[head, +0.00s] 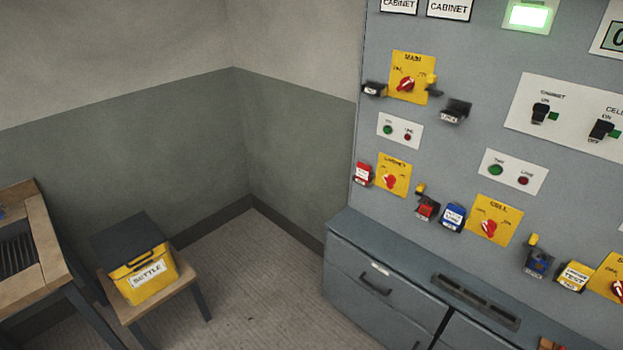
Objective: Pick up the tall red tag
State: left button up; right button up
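A small red tag (362,174) with a white label hangs on the grey control panel (450,140), just left of a yellow switch plate (394,174). A smaller red item (426,209) hangs lower and to the right, under a dark and yellow fitting. A reddish item (547,343) shows only partly at the bottom edge, on the cabinet top. I cannot tell which of these is the tall red tag. Neither of my grippers is in view.
A grey drawer cabinet (372,262) stands under the panel, with a slotted holder (476,301) in its top. Blue (453,216) and yellow (574,275) tags hang on the panel. A yellow box (150,283) sits on a stool at left. Floor between is clear.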

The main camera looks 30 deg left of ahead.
aim_at(363, 170)
jog(key=z, duration=1.4)
jog(key=k, duration=0.1)
jog(key=u, duration=3.15)
jog(key=i, duration=1.9)
jog(key=z, duration=0.4)
